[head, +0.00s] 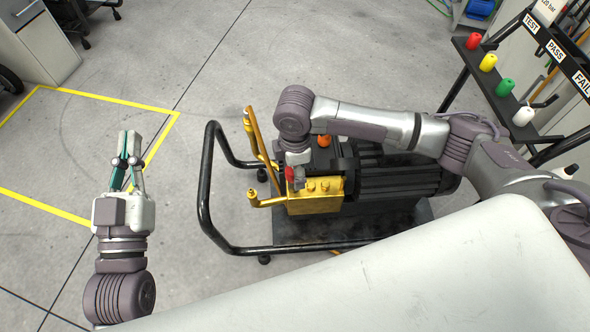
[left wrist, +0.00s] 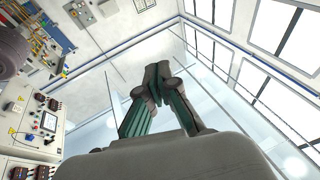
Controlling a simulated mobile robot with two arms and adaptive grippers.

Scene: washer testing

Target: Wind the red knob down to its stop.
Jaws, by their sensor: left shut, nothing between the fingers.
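The red knob (head: 290,174) shows as a small red patch at the left end of the pump's brass block (head: 317,196). My right arm reaches in from the right and bends down over it. My right gripper (head: 299,180) is at the knob, largely hidden under its own wrist. I cannot see whether its fingers touch or close around the knob. My left gripper (head: 129,150) is shut and empty over the floor, well left of the pump. In the left wrist view its fingertips (left wrist: 158,76) meet with nothing between them.
A black tube frame (head: 206,185) surrounds the pump's left side, with brass pipes (head: 256,140) rising inside it. A rack (head: 490,85) with red, yellow, green and white pieces stands at the upper right. Yellow-lined floor on the left is clear.

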